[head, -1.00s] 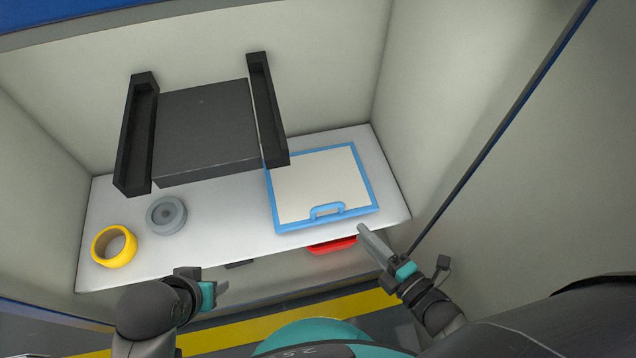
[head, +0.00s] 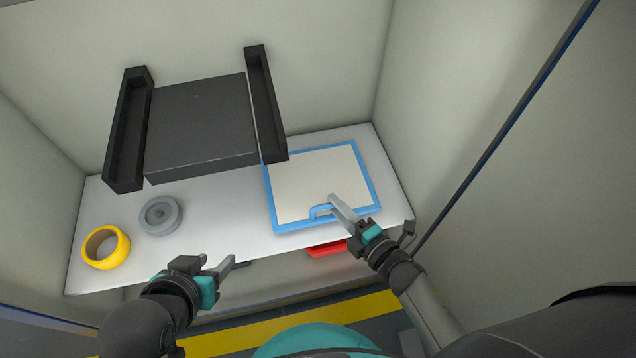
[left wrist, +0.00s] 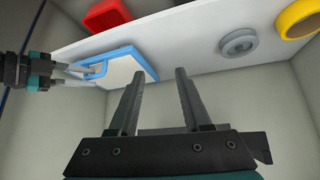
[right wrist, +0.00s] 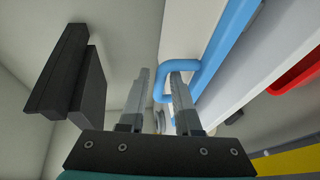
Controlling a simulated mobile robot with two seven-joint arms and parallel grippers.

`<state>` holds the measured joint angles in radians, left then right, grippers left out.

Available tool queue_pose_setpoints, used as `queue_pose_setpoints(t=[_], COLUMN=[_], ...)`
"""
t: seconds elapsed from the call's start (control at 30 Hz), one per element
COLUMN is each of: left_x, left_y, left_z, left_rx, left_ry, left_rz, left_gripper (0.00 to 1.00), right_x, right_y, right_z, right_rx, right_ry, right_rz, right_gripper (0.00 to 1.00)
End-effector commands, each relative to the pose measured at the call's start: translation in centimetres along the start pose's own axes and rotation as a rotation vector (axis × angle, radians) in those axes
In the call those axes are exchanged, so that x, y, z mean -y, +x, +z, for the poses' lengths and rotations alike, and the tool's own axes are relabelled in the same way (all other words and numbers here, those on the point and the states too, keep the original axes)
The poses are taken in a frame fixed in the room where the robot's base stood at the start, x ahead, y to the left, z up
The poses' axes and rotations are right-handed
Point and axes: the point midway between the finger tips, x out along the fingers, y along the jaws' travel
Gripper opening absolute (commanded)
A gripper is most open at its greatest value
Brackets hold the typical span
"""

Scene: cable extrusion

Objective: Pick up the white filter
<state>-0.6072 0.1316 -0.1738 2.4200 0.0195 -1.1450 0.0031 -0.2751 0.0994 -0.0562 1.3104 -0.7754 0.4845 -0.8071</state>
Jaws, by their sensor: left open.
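The white filter (head: 315,185) is a flat white panel in a blue frame, lying on the shelf in the head view. Its blue handle (head: 326,211) is on the front edge. My right gripper (head: 337,203) is open at the handle. In the right wrist view the handle (right wrist: 165,85) shows between and behind the fingertips; I cannot tell whether they touch it. My left gripper (head: 218,262) is open and empty at the shelf's front edge, left of the filter. The filter also shows in the left wrist view (left wrist: 122,72).
A yellow ring (head: 88,262) and a grey disc (head: 160,216) lie on the white shelf (head: 215,225) at the left. A dark block between two black rails (head: 125,135) stands behind. A red object (head: 327,249) shows below the shelf edge. Walls close both sides.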

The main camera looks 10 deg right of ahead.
Motion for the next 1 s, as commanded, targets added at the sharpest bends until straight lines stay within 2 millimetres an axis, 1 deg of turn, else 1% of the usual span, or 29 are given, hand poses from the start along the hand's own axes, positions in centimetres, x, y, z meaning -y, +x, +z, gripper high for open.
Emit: queue_pose_setpoints(t=[0.3,0.6,0.8,1.0], left_x=[-1.8,-3.4,-3.9,-3.9], left_y=[1.5,2.0,2.0,2.0], left_z=[-1.3,-2.6,-3.0,-3.1], left_rx=[-0.162,-0.318,-0.369,-0.374], left_ry=[0.000,-0.010,-0.016,-0.016], left_rz=[0.048,0.093,0.106,0.107], left_gripper=[0.48,0.48,0.48,0.48], right_x=[0.2,0.2,0.1,0.1], right_y=[2.1,4.2,4.9,4.9], right_z=[-0.2,-0.3,-0.3,-0.3], right_rx=[0.000,0.000,0.000,0.000], right_ry=[0.001,0.000,0.001,0.001], right_rz=[0.001,0.001,0.000,0.000], right_gripper=[0.32,0.32,0.32,0.32])
